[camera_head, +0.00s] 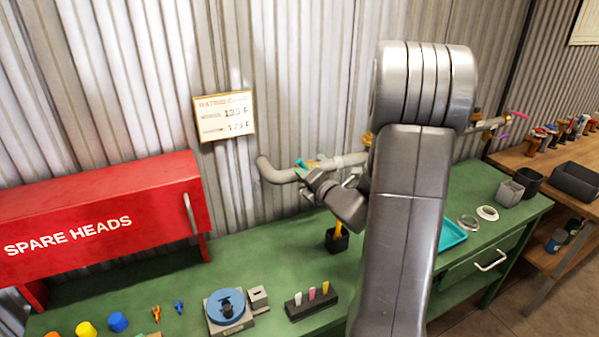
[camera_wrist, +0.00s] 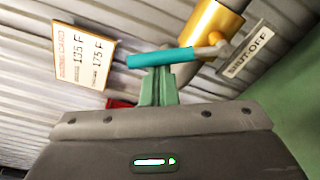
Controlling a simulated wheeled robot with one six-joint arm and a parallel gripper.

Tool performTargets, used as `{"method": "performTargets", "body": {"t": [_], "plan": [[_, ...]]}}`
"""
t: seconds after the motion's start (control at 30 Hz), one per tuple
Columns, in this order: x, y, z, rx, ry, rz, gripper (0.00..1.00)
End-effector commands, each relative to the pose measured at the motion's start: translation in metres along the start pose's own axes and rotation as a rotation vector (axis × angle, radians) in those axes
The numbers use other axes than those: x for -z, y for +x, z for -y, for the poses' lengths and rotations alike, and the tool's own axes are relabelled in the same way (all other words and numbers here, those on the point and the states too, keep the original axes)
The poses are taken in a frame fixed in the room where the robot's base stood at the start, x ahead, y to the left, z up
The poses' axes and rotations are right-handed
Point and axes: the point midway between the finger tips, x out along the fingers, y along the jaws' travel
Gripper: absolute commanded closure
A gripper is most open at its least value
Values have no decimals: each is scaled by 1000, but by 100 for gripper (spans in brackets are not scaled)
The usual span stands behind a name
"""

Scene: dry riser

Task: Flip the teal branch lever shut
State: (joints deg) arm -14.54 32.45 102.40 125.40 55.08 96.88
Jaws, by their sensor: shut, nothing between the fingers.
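The teal branch lever (camera_wrist: 160,58) lies across the upper middle of the wrist view, joined at its right end to a brass valve (camera_wrist: 208,30) on the pipe. In the head view a small piece of the teal lever (camera_head: 301,163) shows at the left part of the pipe. My gripper (camera_wrist: 158,73) is shut and empty. Its fingertips meet the lever's lower edge in the wrist view, near its middle; I cannot tell whether they touch it. In the head view my gripper (camera_head: 307,174) is beside the lever, and my arm hides part of the pipe.
A grey pipe (camera_head: 272,173) runs along the corrugated wall. A SHUTOFF tag (camera_wrist: 247,48) is right of the valve. A card (camera_head: 224,115) hangs on the wall. A red SPARE HEADS cabinet (camera_head: 110,215) stands at left on the green bench (camera_head: 250,250). A dark cup (camera_head: 337,240) is below.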

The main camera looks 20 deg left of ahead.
Motion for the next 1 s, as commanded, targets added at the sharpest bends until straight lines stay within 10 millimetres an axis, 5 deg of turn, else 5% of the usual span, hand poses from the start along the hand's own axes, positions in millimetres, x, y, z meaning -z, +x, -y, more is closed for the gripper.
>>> {"method": "performTargets", "body": {"t": [1.0], "plan": [[-30,-4,-4,-2,11,2,100]]}}
